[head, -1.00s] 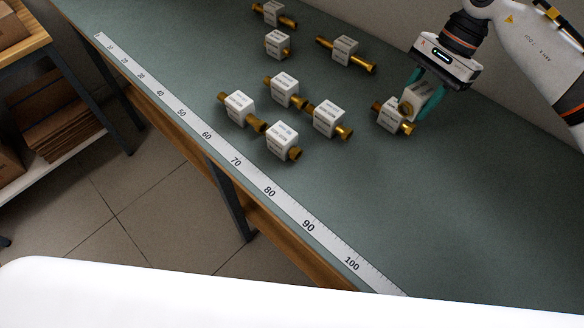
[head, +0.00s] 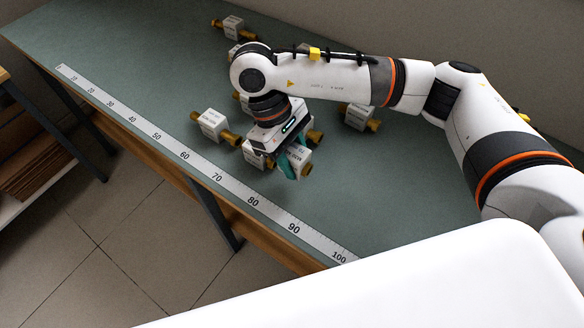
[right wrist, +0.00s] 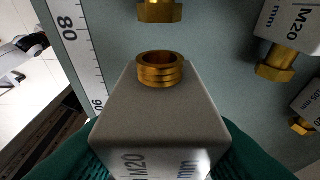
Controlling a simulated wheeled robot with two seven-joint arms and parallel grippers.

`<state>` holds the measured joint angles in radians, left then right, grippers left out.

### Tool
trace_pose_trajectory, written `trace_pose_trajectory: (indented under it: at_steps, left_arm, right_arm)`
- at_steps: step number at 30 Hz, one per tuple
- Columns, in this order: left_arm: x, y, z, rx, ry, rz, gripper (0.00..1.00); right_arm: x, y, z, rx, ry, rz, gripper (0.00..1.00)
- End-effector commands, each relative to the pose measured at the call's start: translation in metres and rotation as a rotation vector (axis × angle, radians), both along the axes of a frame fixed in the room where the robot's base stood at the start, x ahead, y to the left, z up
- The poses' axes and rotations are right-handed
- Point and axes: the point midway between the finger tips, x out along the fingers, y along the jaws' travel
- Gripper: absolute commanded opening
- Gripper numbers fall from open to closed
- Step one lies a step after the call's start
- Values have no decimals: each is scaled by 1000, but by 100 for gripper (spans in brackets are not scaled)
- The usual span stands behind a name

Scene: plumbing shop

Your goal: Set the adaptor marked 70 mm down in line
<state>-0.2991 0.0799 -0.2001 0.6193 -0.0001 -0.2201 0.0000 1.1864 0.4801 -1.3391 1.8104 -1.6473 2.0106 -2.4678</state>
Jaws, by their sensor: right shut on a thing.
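My right gripper (head: 290,166), with teal fingers, is shut on an adaptor (head: 300,157), a white block with brass ends. In the right wrist view the held adaptor (right wrist: 160,110) fills the lower middle, a brass end toward the top. Its face shows M20 and mm; I cannot read its length surely. The gripper is over the bench, on the far side of the ruler (head: 188,158), around its 70 to 80 marks. My left gripper is not in view.
More adaptors lie behind, one right of my wrist (head: 359,116) and one at the far back (head: 234,28); my arm hides others. In the right wrist view, an adaptor (right wrist: 290,25) lies to the upper right. The bench (head: 390,190) is clear toward the right.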

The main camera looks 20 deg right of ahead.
Motion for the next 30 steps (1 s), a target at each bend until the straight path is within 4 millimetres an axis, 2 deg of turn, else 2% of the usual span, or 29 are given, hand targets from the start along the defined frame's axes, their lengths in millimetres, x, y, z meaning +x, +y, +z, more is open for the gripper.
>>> trace_pose_trajectory:
  at_steps: [9,23,24,27,30]
  left_arm:
    - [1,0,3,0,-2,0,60]
    - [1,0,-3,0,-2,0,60]
    - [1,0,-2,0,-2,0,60]
    - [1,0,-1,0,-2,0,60]
    - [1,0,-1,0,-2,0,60]
  right_arm:
    - [0,0,-40,1,2,-3,14]
    - [1,0,-47,0,-1,-3,14]
    - [0,0,-46,0,-1,-3,43]
    - [0,0,-46,0,-1,-3,59]
    - [0,0,-46,0,-1,-3,60]
